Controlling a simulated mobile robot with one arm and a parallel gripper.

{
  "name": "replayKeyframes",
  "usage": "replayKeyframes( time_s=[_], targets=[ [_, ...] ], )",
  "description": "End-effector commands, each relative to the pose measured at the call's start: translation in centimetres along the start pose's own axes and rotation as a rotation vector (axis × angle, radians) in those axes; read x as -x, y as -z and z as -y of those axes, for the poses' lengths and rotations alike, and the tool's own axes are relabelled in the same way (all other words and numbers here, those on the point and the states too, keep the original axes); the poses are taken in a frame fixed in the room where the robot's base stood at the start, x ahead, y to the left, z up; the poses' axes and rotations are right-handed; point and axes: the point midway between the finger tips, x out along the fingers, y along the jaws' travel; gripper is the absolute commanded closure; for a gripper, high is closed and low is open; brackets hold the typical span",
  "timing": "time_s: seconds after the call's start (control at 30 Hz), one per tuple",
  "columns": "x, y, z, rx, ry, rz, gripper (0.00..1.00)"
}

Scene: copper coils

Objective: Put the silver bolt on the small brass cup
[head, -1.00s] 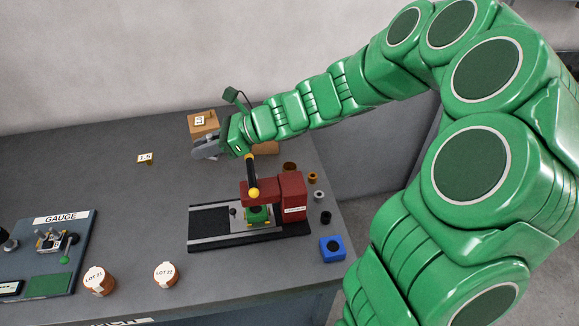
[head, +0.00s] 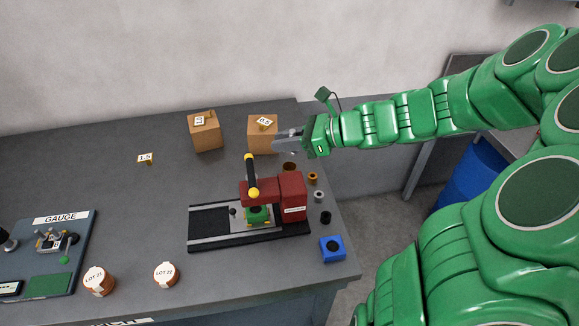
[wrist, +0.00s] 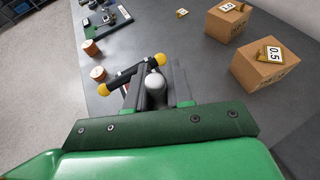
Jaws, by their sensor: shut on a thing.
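The bolt cannot be made out in the head view. A small brass cup (head: 312,178) stands near the bench's right edge, below and right of my gripper in the picture, apart from it. A wider brown cup (head: 289,167) stands just left of it.
A red press (head: 290,195) with a black, yellow-tipped lever stands in front of the cups. A grey ring (head: 319,196), a black ring (head: 326,217) and a blue block (head: 332,249) line the right edge. Cardboard boxes (head: 206,136) (head: 262,142) stand behind.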

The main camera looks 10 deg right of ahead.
Motion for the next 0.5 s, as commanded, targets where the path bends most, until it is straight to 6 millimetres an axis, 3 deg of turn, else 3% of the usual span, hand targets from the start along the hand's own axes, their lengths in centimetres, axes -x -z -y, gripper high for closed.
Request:
replayKeyframes(
  time_s=[0.23, 0.5],
  targets=[
    [2.6, 1.0, 0.2, -0.018, 0.041, 0.004, 1.00],
    [1.3, 4.0, 0.3, -0.022, 0.036, 0.008, 1.00]
  ],
)
